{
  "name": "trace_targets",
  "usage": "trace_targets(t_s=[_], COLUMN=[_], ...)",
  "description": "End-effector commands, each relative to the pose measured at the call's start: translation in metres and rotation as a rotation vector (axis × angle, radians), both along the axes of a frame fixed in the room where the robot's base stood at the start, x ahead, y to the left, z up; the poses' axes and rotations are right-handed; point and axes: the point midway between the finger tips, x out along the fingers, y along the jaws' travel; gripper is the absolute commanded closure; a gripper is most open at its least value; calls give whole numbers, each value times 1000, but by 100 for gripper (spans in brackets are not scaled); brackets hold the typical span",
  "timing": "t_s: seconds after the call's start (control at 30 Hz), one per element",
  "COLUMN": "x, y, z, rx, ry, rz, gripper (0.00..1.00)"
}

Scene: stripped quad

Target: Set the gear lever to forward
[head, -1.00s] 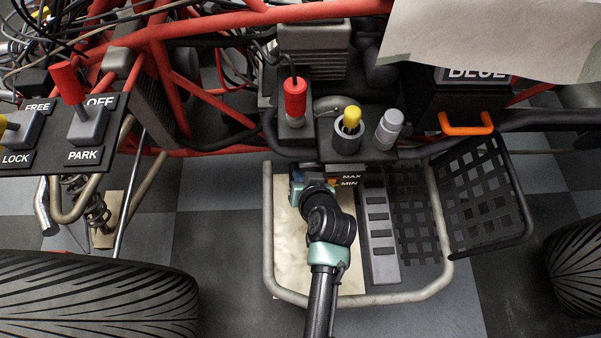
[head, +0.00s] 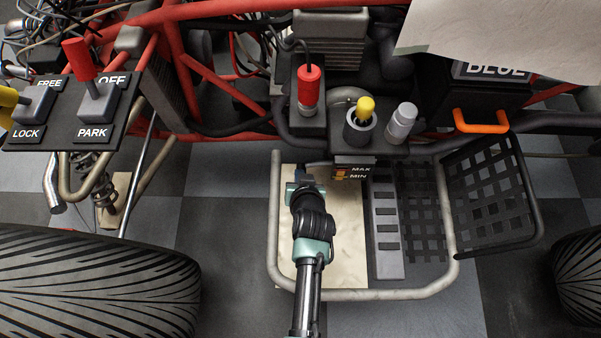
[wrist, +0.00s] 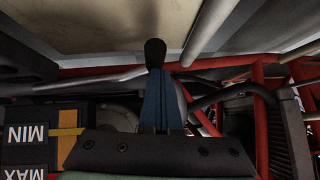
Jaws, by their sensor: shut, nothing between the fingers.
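My gripper (head: 302,173) is over the pale floor panel in the head view, left of the MAX/MIN gauge. In the wrist view its blue fingers (wrist: 160,100) are together and empty. A dark rounded knob (wrist: 155,50) shows just past the fingertips; I cannot tell if they touch it. A thin grey bar (wrist: 105,78) runs in from the left towards that spot. In the head view a short dark bar (head: 319,163) lies beside the gripper's tip. This looks like the gear lever, but no forward label is readable, and the gripper partly hides it.
The MAX/MIN gauge (head: 355,173) is close on the right. Above stand a red-capped post (head: 309,85), a yellow knob (head: 366,106) and a grey knob (head: 401,122). A tube frame (head: 275,235) surrounds the floor panel (head: 345,240). A labelled switch panel (head: 62,137) is at left.

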Motion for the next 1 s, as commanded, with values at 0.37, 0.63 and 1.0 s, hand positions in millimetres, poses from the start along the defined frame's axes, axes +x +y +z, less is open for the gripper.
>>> trace_targets(t_s=[0.37, 0.63, 1.0], x=[-8, -47, -63], y=[3, 5, 5], z=[58, 97, 110], rx=[1, 1, 1], ry=[1, -3, -6], rz=[-1, -1, -2], gripper=[100, 100, 100])
